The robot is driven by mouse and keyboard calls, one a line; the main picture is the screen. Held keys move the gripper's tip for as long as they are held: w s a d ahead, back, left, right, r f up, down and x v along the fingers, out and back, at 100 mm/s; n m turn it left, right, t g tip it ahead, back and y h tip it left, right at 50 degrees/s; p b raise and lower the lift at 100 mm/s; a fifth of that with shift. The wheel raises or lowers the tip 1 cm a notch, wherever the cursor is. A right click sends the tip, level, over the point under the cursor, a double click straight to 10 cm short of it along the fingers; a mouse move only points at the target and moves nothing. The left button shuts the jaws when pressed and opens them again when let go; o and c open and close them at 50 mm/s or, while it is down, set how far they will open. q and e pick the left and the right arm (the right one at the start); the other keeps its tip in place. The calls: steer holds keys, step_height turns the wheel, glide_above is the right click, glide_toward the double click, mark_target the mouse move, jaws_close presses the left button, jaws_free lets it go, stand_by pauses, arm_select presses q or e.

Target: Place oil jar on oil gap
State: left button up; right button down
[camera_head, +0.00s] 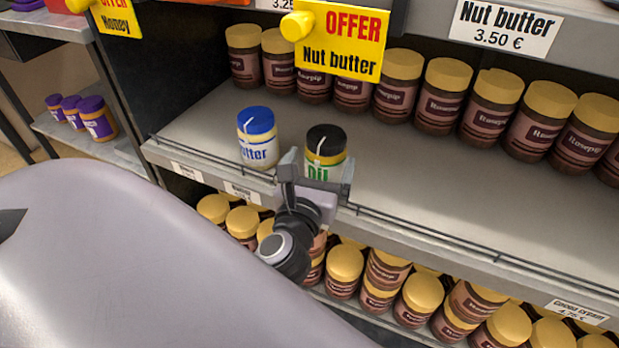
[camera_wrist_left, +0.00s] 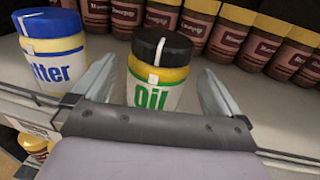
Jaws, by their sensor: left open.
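The oil jar (camera_head: 325,155) has a black lid and a white label with green "Oil" lettering. It stands upright near the front of the middle shelf. My left gripper (camera_head: 314,178) is open at the shelf's front edge. In the left wrist view the oil jar (camera_wrist_left: 158,75) stands between and just beyond the two fingers of the left gripper (camera_wrist_left: 160,95). Contact with the jar cannot be made out. The lower part of the jar is hidden by the gripper. My right gripper is not in view. No marked oil gap can be told apart.
A blue-lidded butter jar (camera_head: 257,138) stands just left of the oil jar. Rosepip jars (camera_head: 435,95) line the back of the middle shelf (camera_head: 450,185). A low wire rail (camera_head: 480,258) runs along its front edge. The shelf right of the oil jar is clear. More jars (camera_head: 385,270) fill the shelf below.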

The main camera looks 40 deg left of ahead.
arm_select(q)
steer(key=v, duration=0.7)
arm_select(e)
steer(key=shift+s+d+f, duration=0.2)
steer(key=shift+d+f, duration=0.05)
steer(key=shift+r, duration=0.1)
